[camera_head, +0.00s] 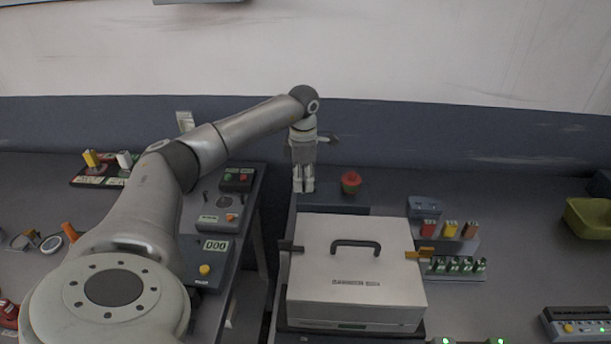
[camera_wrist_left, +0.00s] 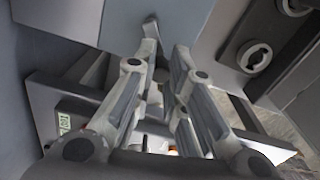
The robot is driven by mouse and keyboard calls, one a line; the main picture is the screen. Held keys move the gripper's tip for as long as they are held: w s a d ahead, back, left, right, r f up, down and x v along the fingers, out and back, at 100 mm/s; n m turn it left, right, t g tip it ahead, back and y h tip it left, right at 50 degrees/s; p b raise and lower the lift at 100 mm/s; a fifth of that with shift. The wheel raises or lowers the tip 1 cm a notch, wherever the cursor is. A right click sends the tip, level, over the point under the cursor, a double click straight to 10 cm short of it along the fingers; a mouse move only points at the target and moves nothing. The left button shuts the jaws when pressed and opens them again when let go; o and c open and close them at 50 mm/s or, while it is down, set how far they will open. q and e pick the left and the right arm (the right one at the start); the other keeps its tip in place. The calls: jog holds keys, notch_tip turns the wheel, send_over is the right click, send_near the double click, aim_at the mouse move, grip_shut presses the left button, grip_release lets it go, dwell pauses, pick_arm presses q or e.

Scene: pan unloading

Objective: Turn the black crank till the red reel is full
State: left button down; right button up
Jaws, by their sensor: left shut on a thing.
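My left gripper (camera_head: 304,188) points down beside a small red round thing (camera_head: 350,182), which may be the red reel. They stand on the back of the middle bench. How full it is cannot be read at this size. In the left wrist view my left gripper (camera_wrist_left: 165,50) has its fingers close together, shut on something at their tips. The held piece is mostly hidden by the fingers; it appears to be the handle of the black crank. The rest of the crank does not show clearly. My right gripper is not in view.
A white case (camera_head: 354,298) with a dark handle stands in front of the gripper. A control panel with a "000" display (camera_head: 215,245) is at left. Small coloured blocks (camera_head: 450,229) and a green bin (camera_head: 590,220) are at right. The wall is close behind.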

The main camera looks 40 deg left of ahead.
pick_arm(q)
jog(key=m, duration=0.1)
jog(key=a+m, duration=0.1)
jog(key=m, duration=0.1)
jog(key=w+m, duration=0.1)
jog(key=m, duration=0.1)
jog(key=shift+a+r, duration=0.15)
jog(key=shift+a, duration=0.05)
jog(key=shift+m, duration=0.4)
jog(key=c, duration=1.4)
grip_release()
notch_tip(320, 180, up, 12)
jog(key=shift+f, duration=0.1)
jog(key=shift+s+d+f, duration=0.1)
